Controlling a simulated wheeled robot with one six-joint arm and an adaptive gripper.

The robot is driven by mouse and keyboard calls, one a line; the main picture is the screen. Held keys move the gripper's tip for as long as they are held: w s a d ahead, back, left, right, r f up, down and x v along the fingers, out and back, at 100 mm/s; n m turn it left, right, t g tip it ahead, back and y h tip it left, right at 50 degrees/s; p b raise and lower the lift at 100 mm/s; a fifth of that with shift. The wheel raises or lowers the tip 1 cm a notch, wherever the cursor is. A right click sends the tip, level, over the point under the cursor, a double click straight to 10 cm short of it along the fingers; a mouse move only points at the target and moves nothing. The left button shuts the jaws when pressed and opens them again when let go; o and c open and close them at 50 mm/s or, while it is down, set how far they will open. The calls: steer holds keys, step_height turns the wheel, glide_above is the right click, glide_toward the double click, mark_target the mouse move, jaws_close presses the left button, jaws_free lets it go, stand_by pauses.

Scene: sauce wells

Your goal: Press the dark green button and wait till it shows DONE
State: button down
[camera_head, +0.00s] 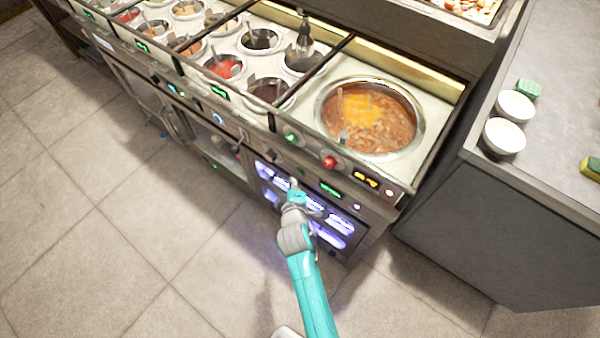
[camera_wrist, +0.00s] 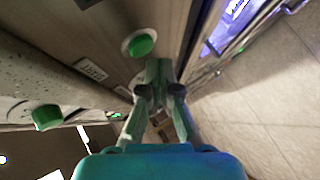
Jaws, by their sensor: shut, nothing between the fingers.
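In the wrist view, one green button (camera_wrist: 142,46) in a pale round collar sits just beyond and left of my fingertips. A second green button (camera_wrist: 47,117) is at the far left, on a speckled ledge. I cannot tell for certain which is the dark green one. My gripper (camera_wrist: 158,70) is shut and empty, its tips apart from both buttons as far as I can see. In the head view my gripper (camera_head: 293,184) is in front of the counter's lower front. A green button (camera_head: 291,139) shows on the panel above it. No DONE is readable.
A red button (camera_head: 329,162) and a lit yellow display (camera_head: 366,178) are to the right. A small green display (camera_head: 330,190) is below. A large soup pot (camera_head: 417,118) and sauce wells are set in the counter. The tiled floor (camera_head: 130,220) is clear.

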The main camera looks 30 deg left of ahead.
steer(key=shift+s+a, duration=0.2)
steer(key=shift+s, duration=2.3)
steer(key=s+d+m+t+h, duration=0.1)
steer(key=s+d+m, duration=0.25)
steer(key=d, duration=0.65)
steer(key=s+d+m, duration=0.3)
steer(key=s+d, duration=0.1)
steer(key=d, duration=0.6)
steer(key=s+d+m+t+h, duration=0.1)
steer(key=s+d+m, duration=0.25)
steer(key=d, duration=0.75)
steer(key=s+d+r+m+t+h, duration=0.1)
steer(key=s+d+r+m+h, duration=0.1)
steer(key=s+d+r+m, duration=0.3)
steer(key=s+d+r+m+t+h, duration=0.1)
steer(key=s+d+r+m+h, duration=0.2)
steer(key=s+r, duration=0.9)
steer(key=d+r+m, duration=0.1)
steer(key=d+m, duration=0.2)
steer(key=d, duration=0.2)
steer(key=shift+s+d+r, duration=0.2)
steer(key=shift+d, duration=0.05)
